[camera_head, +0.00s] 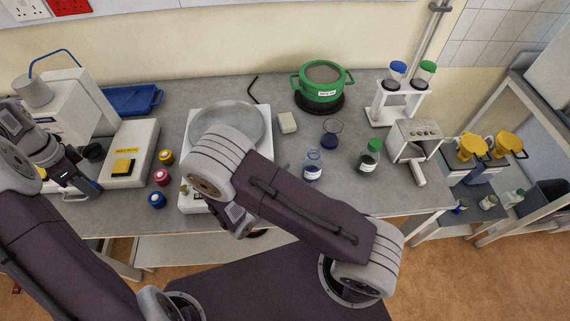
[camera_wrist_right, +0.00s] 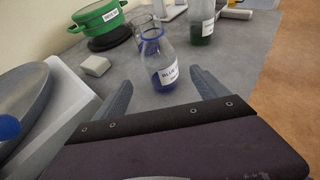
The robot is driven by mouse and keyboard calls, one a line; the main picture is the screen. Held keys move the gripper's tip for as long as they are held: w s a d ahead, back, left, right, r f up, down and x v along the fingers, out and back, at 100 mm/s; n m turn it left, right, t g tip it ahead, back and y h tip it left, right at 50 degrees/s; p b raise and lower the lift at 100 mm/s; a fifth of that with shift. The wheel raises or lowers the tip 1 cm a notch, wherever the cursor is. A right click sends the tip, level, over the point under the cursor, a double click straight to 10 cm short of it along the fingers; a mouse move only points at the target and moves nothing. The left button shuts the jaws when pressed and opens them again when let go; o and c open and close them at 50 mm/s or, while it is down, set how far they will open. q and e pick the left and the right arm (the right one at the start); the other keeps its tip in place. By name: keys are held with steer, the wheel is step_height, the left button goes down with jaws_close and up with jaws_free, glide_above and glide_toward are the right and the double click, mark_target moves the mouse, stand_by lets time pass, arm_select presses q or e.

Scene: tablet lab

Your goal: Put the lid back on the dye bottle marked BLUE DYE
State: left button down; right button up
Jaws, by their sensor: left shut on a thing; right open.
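The BLUE DYE bottle (camera_head: 312,170) is a clear flask with blue liquid, standing upright on the bench right of my right forearm. In the right wrist view the bottle (camera_wrist_right: 165,68) shows its label and a blue-rimmed neck with no lid on it. My right gripper (camera_wrist_right: 162,80) is open, its fingers pointing toward the bottle with a gap before it; in the head view it is largely hidden by my arm. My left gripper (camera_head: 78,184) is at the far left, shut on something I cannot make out. A small blue-topped piece (camera_head: 156,199) sits at the bench's front left.
Yellow (camera_head: 166,157) and red (camera_head: 162,177) pieces stand near the blue one. A glass beaker (camera_head: 332,130) stands behind the bottle, a green-capped bottle (camera_head: 369,155) to its right. A green pot (camera_head: 323,85) and pale block (camera_head: 287,122) are behind. A round pan (camera_head: 225,122) is left.

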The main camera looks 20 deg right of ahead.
mark_target(306, 171)
arm_select(q)
steer(key=shift+w+d+r+p, duration=0.1)
steer(key=shift+w+r+p, duration=0.2)
steer(key=shift+r+p, duration=0.3)
arm_select(e)
steer(key=x, duration=0.6)
steer(key=shift+w, duration=0.1)
arm_select(q)
steer(key=shift+s, duration=0.15)
arm_select(e)
steer(key=shift+d+f, duration=0.1)
steer(key=shift+d, duration=0.15)
arm_select(q)
steer(key=shift+r+p, duration=0.95)
arm_select(e)
steer(key=x, duration=0.5)
steer(key=shift+d, duration=0.25)
steer(key=shift+a, duration=0.1)
jaws_close()
